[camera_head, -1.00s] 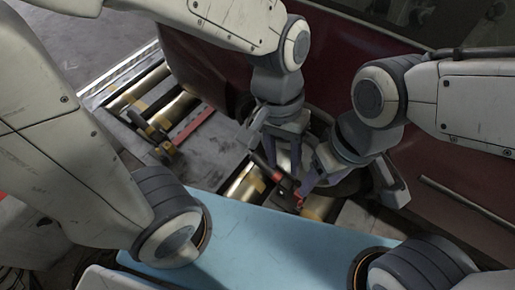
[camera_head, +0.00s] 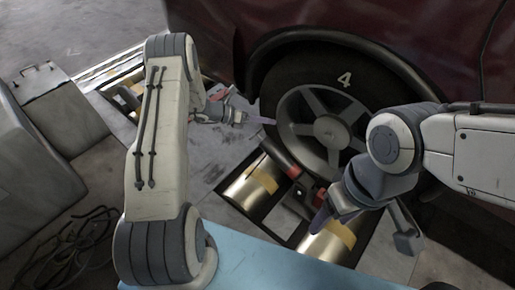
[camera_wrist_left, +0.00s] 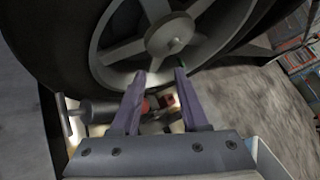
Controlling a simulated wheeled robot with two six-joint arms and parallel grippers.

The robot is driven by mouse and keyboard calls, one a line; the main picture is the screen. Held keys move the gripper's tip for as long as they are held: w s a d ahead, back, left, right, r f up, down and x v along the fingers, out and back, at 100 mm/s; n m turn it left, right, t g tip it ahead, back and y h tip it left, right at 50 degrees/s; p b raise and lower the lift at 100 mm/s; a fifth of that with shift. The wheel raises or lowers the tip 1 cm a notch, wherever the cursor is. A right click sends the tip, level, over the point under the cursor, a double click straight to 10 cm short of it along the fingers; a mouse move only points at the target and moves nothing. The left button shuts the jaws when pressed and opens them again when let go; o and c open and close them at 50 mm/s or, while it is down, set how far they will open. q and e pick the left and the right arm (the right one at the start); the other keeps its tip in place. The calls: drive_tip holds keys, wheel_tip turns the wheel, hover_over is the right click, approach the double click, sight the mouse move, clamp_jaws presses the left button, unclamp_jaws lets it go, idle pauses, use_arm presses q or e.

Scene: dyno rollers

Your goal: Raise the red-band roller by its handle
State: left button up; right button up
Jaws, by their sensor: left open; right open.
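A dark grey cylindrical part with red at its ends (camera_head: 279,154) lies slanted between two metal rollers in the head view; I cannot tell whether it is the red-band roller or its handle. In the left wrist view, the grey cylinder (camera_wrist_left: 101,110) shows behind my left fingers, with red beside it. My left gripper (camera_head: 255,116) is open, above the floor beside the wheel, up and left of that part. In the left wrist view its fingertips (camera_wrist_left: 160,73) are apart with nothing between them. My right gripper (camera_head: 328,213) is open close to the part's lower end, partly hiding it.
A dark red car's wheel (camera_head: 328,130), marked 4, stands just behind the part. Metal rollers with yellow bands (camera_head: 245,192) sit in a floor recess. A light blue panel (camera_head: 270,262) is in front. Cables (camera_head: 72,245) lie on the floor at left.

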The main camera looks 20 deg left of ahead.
sight(257, 132)
use_arm(q)
drive_tip(key=w+a+f+n+t+y+b, duration=0.1)
drive_tip(key=a+f+n+t+y+b, duration=0.2)
drive_tip(key=a+f+n+t+b, duration=0.75)
drive_tip(key=w+d+f+g, duration=0.1)
drive_tip(key=w+f, duration=0.1)
drive_tip(key=w+d+f+m+g, duration=0.1)
drive_tip(key=w+f+g, duration=0.1)
drive_tip(key=w+f, duration=0.1)
drive_tip(key=w+d+f+m+g, duration=0.1)
drive_tip(key=w+f, duration=0.1)
drive_tip(key=shift+w+d+f+g, duration=0.15)
drive_tip(key=shift+d+f+g, duration=0.1)
drive_tip(key=shift+d+g, duration=0.1)
drive_tip(key=shift+w+d+b, duration=0.3)
drive_tip(key=shift+w+b, duration=0.1)
drive_tip(key=shift+w, duration=0.1)
use_arm(e)
wheel_tip(257, 132, down, 14)
drive_tip(key=shift+r, duration=0.15)
use_arm(q)
clamp_jaws()
drive_tip(key=shift+s+f, duration=0.1)
